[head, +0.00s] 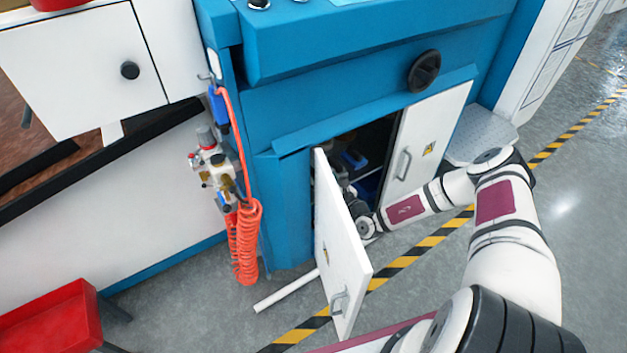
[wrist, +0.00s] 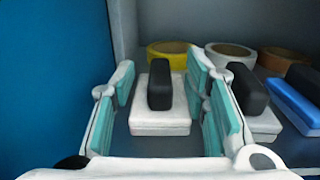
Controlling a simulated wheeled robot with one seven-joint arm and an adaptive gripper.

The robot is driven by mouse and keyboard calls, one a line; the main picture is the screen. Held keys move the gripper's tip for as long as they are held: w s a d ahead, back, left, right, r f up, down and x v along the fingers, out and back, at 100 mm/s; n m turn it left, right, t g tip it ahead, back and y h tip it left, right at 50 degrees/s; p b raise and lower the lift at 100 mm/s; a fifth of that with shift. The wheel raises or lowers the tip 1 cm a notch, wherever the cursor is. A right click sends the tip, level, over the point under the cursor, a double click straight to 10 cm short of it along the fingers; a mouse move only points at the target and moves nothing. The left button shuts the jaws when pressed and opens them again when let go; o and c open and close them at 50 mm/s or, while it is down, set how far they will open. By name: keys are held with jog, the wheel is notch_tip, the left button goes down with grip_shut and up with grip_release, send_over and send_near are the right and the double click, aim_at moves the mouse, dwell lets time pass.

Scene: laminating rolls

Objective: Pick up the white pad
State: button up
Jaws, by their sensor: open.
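A white pad (wrist: 160,125) with a black block-shaped handle on top sits on the cabinet floor, in the middle of the wrist view. My gripper (wrist: 160,78) is open, with its teal-padded fingers to the left and right of this pad. I cannot tell whether they touch it. A second white pad (wrist: 262,122) with a black handle lies just right of the right finger, partly hidden by it. In the head view my gripper (head: 345,190) reaches into the open blue cabinet, largely hidden by the door.
A yellow roll (wrist: 168,55), a white roll (wrist: 230,55) and a brown roll (wrist: 283,58) stand behind. A blue pad (wrist: 295,103) lies at the right. The blue cabinet wall (wrist: 55,80) is at the left. The open white left door (head: 340,250) stands beside my arm.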

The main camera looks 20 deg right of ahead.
jog(key=x, duration=0.2)
jog(key=shift+w+a+b, duration=0.1)
jog(key=shift+w+b, duration=0.15)
jog(key=shift+b, duration=0.15)
grip_shut()
jog(key=shift+r, duration=0.1)
